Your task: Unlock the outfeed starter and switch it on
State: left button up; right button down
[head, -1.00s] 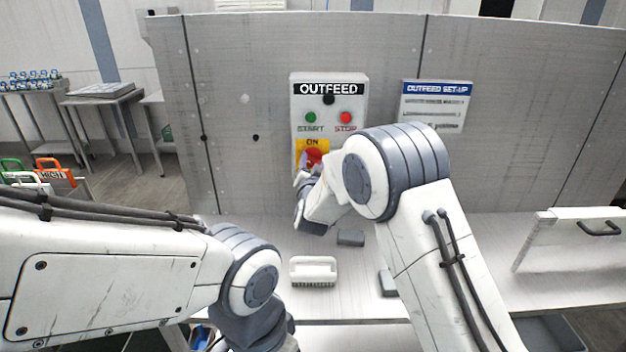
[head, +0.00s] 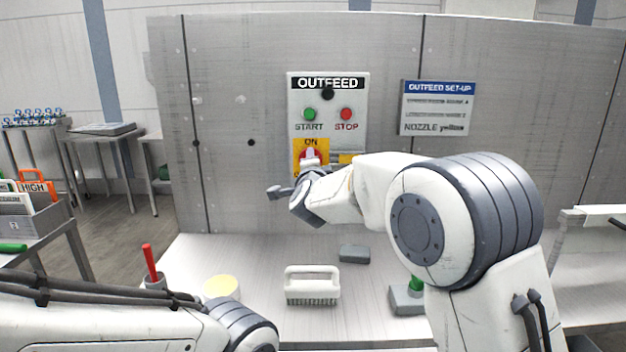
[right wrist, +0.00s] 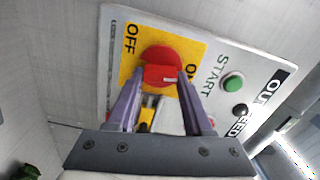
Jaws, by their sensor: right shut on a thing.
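The OUTFEED starter box (head: 357,99) is on the grey wall panel, with a green START button (head: 309,114) and a red STOP button (head: 346,114). Below them is a red rotary switch (right wrist: 160,66) on a yellow ON/OFF plate (right wrist: 198,55). My right gripper (right wrist: 160,75) is shut on the switch's red handle; a white mark shows on the handle's right end in the right wrist view, on the ON label's side. A yellow part (head: 350,158) sits just right of the switch, partly behind my arm; I cannot tell whether it is a lock. My left gripper is out of frame.
A white brush (head: 312,286), a grey block (head: 354,254) and a round yellow-topped tub (head: 221,288) are on the bench below. A red-handled tool stands in a cup (head: 154,281). An OUTFEED SET-UP sign (head: 436,107) hangs right of the box.

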jog(key=shift+f+m+b, duration=0.1)
jog(key=shift+m+b, duration=0.9)
jog(key=shift+m, duration=0.1)
jog(key=shift+c, duration=1.5)
grip_release()
jog(key=s+b, duration=0.1)
jog(key=s, duration=0.9)
jog(key=shift+s+b, duration=0.2)
jog(key=shift+b, duration=0.15)
